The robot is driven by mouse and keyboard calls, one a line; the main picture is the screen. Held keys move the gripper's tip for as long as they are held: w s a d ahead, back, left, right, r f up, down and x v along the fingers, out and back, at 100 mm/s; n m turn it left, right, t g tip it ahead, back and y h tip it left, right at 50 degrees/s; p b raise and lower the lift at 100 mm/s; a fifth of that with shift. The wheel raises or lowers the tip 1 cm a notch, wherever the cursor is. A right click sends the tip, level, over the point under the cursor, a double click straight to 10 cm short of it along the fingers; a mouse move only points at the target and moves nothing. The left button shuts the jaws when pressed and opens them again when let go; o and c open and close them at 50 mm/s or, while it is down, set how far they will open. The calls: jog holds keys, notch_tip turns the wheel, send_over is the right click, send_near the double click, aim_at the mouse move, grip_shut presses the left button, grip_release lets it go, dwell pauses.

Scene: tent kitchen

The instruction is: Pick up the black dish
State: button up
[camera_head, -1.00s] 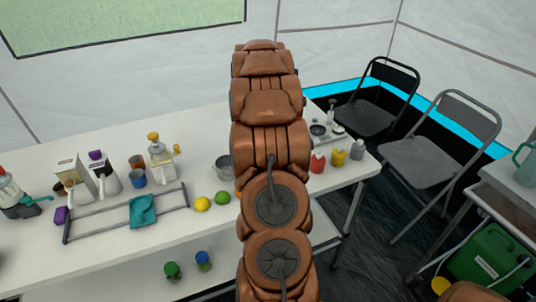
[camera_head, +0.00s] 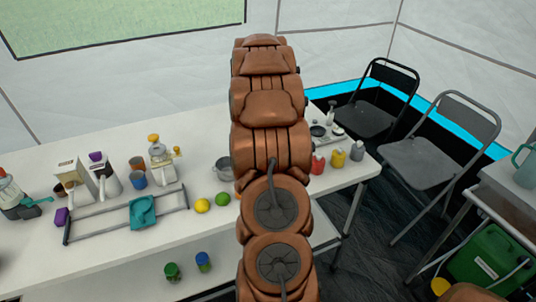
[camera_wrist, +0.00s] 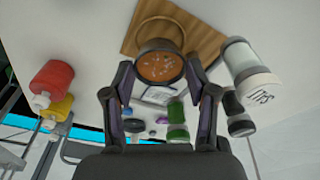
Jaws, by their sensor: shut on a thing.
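The black dish (camera_wrist: 160,66) is a small round dish with a dark rim and orange-brown speckled contents. It shows in the wrist view between the tips of my gripper (camera_wrist: 160,70). The two fingers touch its left and right sides, and my gripper is shut on it. Whether the dish still rests on a surface is not clear from this view. In the head view my own arm hides the gripper and the dish.
In the wrist view, a wooden board (camera_wrist: 203,38) lies beyond the dish. A salt shaker (camera_wrist: 245,70) is at right, red (camera_wrist: 52,78) and yellow (camera_wrist: 62,107) bottles at left. The head view shows a crowded white table (camera_head: 100,235) and folding chairs (camera_head: 430,155) at right.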

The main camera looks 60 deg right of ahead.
jog(key=shift+r+p, duration=0.4)
jog(key=shift+r, duration=2.5)
jog(key=shift+w, duration=0.1)
